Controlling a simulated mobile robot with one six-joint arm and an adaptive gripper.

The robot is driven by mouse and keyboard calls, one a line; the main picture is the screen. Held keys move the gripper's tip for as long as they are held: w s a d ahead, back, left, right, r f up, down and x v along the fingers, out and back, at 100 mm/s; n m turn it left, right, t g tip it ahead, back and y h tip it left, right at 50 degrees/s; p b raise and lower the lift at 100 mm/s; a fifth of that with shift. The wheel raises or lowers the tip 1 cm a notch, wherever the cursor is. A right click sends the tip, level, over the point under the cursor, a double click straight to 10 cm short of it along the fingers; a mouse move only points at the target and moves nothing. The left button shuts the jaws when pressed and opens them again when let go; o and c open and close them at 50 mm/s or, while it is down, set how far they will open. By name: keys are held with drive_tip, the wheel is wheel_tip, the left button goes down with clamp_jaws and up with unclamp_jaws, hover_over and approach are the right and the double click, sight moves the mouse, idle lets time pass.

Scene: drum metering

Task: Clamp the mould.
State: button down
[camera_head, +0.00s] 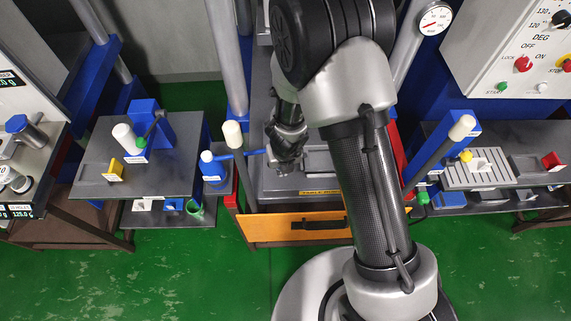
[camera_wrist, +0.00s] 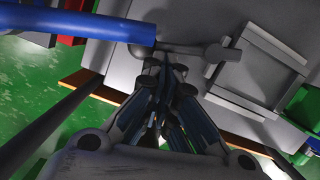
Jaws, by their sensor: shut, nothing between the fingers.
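My gripper (camera_head: 284,162) is shut and empty, low over the grey press bed (camera_head: 270,186) in the head view. In the wrist view its fingertips (camera_wrist: 165,80) are together near a grey bar with rounded ends (camera_wrist: 200,50), which looks like a clamp arm. I cannot tell whether they touch it. A thick blue handle (camera_wrist: 95,24) runs to the bar's left end. A grey rectangular frame (camera_wrist: 262,75), which looks like the mould, lies right of the fingertips. The bar's right end is beside the frame's corner. My arm hides part of the bed in the head view.
Two levers with white ends, left (camera_head: 234,140) and right (camera_head: 460,130), flank the bed. A blue bottle-like part (camera_head: 211,168) stands just left. Side tables (camera_head: 90,180) hold small items. An orange front panel (camera_head: 270,229) lies below the bed. Green floor is open in front.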

drive_tip(key=shift+w+a+m+h+p, duration=0.15)
drive_tip(key=shift+w+a+m+p, duration=0.15)
drive_tip(key=shift+m+p, duration=0.4)
drive_tip(key=shift+w+a+m+h+p, duration=0.15)
drive_tip(key=shift+w+a+m+p, duration=0.1)
drive_tip(key=shift+m+p, duration=0.4)
